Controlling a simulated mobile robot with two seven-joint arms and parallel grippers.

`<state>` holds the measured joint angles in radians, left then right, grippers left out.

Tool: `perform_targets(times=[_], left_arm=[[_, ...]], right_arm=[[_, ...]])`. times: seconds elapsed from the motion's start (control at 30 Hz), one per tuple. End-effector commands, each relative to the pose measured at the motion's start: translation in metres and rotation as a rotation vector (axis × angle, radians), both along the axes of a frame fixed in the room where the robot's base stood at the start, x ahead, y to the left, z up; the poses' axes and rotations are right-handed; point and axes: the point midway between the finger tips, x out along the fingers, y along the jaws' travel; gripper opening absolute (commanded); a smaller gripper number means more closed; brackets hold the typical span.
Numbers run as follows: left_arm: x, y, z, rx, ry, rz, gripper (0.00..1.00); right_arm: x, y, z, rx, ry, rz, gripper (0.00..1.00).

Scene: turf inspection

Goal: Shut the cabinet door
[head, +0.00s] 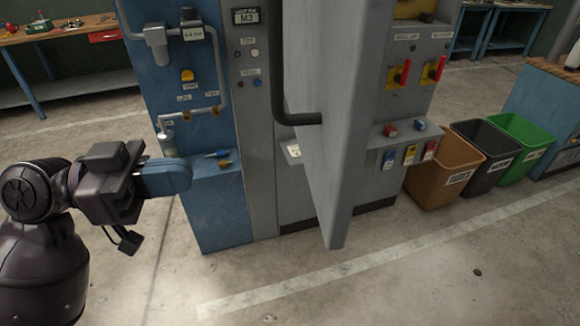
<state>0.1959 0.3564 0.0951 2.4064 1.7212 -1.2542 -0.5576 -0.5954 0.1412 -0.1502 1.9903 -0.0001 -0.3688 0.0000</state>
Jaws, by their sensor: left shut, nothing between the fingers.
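The cabinet door (345,140) is a tall grey panel standing open, swung out from the grey cabinet toward me and seen nearly edge-on. A black bent bar (281,85) shows at its left side and ends against the door. The cabinet's inside is mostly hidden behind the door. My left gripper (188,176), with blue fingers, is shut and empty. It is in front of the blue panel, well to the left of the door and not touching it. My right gripper is out of view.
Left of the door is a blue panel (215,215) with pipes and small valves. Right of it are red rotary switches (400,74) and brown (440,175), black (483,150) and green (522,142) bins. A workbench (80,40) stands back left.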

Motion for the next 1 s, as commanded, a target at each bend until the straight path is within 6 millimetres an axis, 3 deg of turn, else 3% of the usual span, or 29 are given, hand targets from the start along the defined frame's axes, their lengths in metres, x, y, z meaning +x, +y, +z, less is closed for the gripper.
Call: perform_targets(times=[0.23, 0.7, 1.0], left_arm=[[0.003, -0.016, 0.0, 0.007, -0.022, 0.0, 0.0], [0.013, -0.093, 0.001, 0.004, -0.021, 0.001, 0.0], [0.019, -0.128, -0.001, 0.006, -0.017, 0.002, 0.0]], right_arm=[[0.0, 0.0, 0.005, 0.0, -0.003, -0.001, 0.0], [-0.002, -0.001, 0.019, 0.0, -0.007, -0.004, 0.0], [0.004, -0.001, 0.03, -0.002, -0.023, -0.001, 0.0]])
